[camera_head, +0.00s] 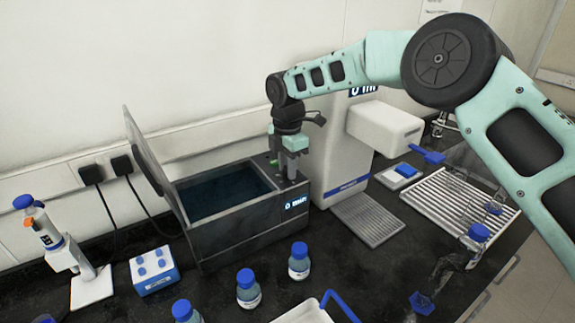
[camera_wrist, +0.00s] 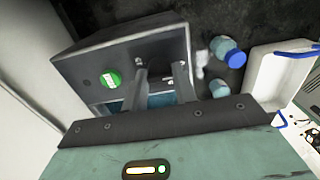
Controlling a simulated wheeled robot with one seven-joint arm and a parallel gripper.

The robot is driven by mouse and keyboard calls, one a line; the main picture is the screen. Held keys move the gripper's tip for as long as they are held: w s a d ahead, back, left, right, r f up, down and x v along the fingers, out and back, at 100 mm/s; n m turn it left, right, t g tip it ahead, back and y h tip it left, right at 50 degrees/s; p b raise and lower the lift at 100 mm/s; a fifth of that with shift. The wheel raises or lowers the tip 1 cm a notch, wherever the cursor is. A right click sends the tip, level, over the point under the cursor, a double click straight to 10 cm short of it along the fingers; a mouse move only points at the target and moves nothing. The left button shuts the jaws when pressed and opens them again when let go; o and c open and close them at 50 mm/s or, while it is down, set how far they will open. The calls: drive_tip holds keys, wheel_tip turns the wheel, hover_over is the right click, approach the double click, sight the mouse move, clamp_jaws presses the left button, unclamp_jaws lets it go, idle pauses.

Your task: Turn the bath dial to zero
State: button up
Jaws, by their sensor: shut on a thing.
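The water bath (camera_head: 235,225) is a dark grey box with its lid raised on the left and dark liquid in its basin. It also shows in the wrist view (camera_wrist: 85,65). My gripper (camera_head: 291,175) points down onto the panel at the bath's right end. In the wrist view its two grey fingers (camera_wrist: 161,68) reach the panel with a gap between them and are shut on the bath dial. The fingers hide most of the dial, and its setting cannot be read. A round green spot with a white mark (camera_wrist: 110,78) shows on the panel beside the fingers.
A tall white instrument (camera_head: 345,140) stands close behind the gripper. Blue-capped bottles (camera_head: 299,262) stand in front of the bath, by a white tray (camera_head: 303,312). A white slatted rack (camera_head: 460,195) lies at the right. A pipette stand (camera_head: 90,287) is at the left.

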drive_tip(key=shift+r, duration=0.1)
idle(0.3)
drive_tip(key=o, duration=1)
wheel_tip(320, 180, up, 17)
drive_tip(key=b, duration=0.2)
drive_tip(key=shift+r+b, duration=0.15)
drive_tip(key=shift+b, duration=0.25)
